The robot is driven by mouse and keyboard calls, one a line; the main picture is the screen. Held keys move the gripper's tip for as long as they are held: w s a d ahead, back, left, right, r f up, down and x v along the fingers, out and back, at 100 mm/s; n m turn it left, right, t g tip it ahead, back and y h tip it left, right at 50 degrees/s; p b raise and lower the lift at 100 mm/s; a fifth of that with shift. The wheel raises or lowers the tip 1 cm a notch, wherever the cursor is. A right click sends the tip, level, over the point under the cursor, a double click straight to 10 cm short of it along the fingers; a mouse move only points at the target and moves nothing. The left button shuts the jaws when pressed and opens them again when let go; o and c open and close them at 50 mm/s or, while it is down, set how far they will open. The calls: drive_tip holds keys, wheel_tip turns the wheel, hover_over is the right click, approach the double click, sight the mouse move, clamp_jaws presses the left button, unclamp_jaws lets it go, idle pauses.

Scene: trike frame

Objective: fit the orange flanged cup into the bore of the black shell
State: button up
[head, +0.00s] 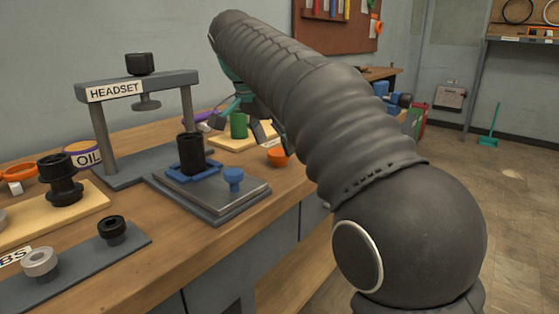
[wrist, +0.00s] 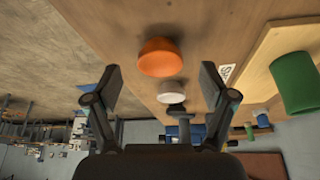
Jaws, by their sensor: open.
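The orange cup (head: 278,155) sits near the front edge of the wooden bench, just beyond my arm. In the wrist view the orange cup (wrist: 160,57) shows as a rounded dome, so its flange and opening cannot be made out. My gripper (wrist: 160,80) is open and empty, with its two fingers spread to either side of the cup's line and apart from it. In the head view my arm partly hides the gripper. The black shell (head: 191,152) stands upright in a blue holder (head: 207,172) on a grey plate; its bore is hardly visible.
The headset press (head: 140,90) rises behind left. A green cylinder (head: 238,125) stands on a wooden board behind the cup. A white round thing (wrist: 170,97) lies near the cup in the wrist view.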

drive_tip(key=shift+x, duration=1.4)
drive_tip(key=c, duration=1.3)
drive_tip(key=shift+r, duration=0.15)
